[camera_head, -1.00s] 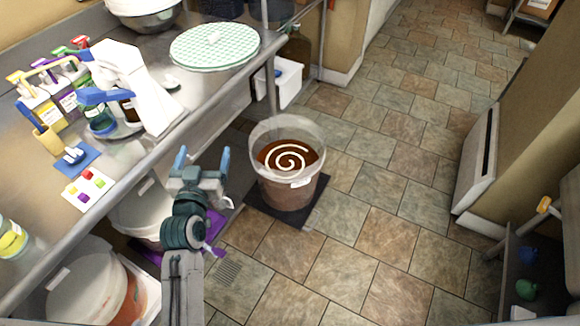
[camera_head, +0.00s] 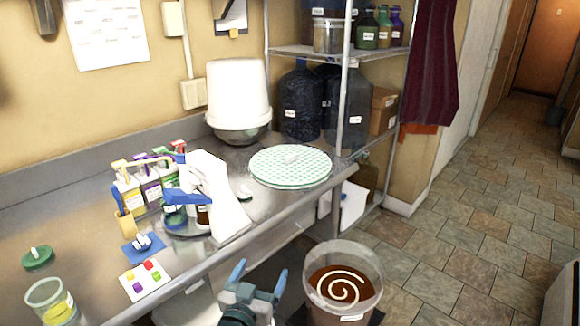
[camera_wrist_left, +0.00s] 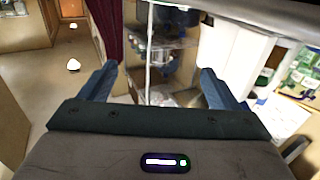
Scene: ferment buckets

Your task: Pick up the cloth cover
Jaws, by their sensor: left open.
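The cloth cover (camera_head: 290,172) is a round, green-and-white checked disc with a small white knob on top. It lies flat on the steel counter at its right end, in the head view. My left gripper (camera_head: 255,277) is open and empty in front of the counter's edge, below the cover and left of the bucket. Its two blue fingers also show in the left wrist view (camera_wrist_left: 155,85), with nothing between them. I cannot make out the cover in the wrist view. The bucket (camera_head: 343,300) stands on the floor, open, with brown contents and a pale spiral on top. My right gripper is not in view.
The steel counter (camera_head: 75,240) holds several small bottles (camera_head: 150,185), a white spray-like object (camera_head: 210,195), a dotted white card (camera_head: 146,281) and a jar (camera_head: 50,303). A white container (camera_head: 238,95) stands behind the cover. A shelf (camera_head: 340,55) rises at its right. Tiled floor (camera_head: 470,220) lies open at right.

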